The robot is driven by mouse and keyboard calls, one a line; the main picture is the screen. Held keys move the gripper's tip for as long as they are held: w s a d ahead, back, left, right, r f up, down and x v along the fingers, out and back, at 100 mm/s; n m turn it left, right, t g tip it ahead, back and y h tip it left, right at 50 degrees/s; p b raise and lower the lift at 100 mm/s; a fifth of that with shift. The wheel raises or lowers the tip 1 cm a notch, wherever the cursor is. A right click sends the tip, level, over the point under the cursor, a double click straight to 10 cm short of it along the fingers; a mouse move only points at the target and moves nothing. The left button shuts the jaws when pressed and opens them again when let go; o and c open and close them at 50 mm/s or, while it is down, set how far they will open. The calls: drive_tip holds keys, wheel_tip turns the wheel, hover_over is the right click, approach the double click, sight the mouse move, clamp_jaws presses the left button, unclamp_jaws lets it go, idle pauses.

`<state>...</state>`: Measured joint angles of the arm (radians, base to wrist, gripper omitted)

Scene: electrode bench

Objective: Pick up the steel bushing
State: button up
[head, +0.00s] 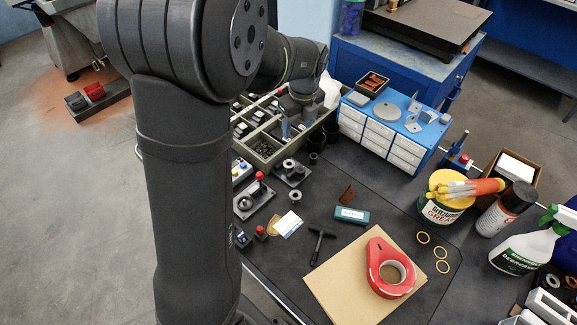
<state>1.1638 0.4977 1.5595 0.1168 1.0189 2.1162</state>
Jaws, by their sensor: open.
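A small grey ring-shaped part (295,195), which looks like the steel bushing, sits on the dark bench mat (330,170) left of the middle. My gripper (287,130) is small and far off in the head view, pointing down by the right side of the divided tray (268,148). It is open. It is behind and apart from the ring-shaped part. My arm hides part of the tray, and I cannot tell whether anything lies between the fingers.
Metal fixtures (291,172) stand beside the ring-shaped part. A T-handled tool (318,244), a teal box (352,216), a red tape roll (390,268) on brown card and a grease tub (445,208) lie forward and right. A drawer unit (380,135) stands behind.

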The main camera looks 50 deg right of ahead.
drive_tip(key=g, duration=0.1)
hover_over(289, 161)
drive_tip(key=s+a, duration=0.1)
wheel_tip(289, 161, down, 12)
drive_tip(key=shift+a+f, duration=0.1)
drive_tip(key=shift+a, duration=0.05)
drive_tip(key=shift+w+d+f, duration=0.1)
drive_tip(key=shift+d+f, duration=0.05)
drive_tip(key=shift+f, duration=1.2)
drive_tip(key=shift+w+d+f, duration=0.1)
drive_tip(key=shift+f, duration=1.25)
drive_tip(key=c, duration=1.1)
drive_tip(key=shift+c, duration=0.2)
drive_tip(key=shift+r, duration=0.1)
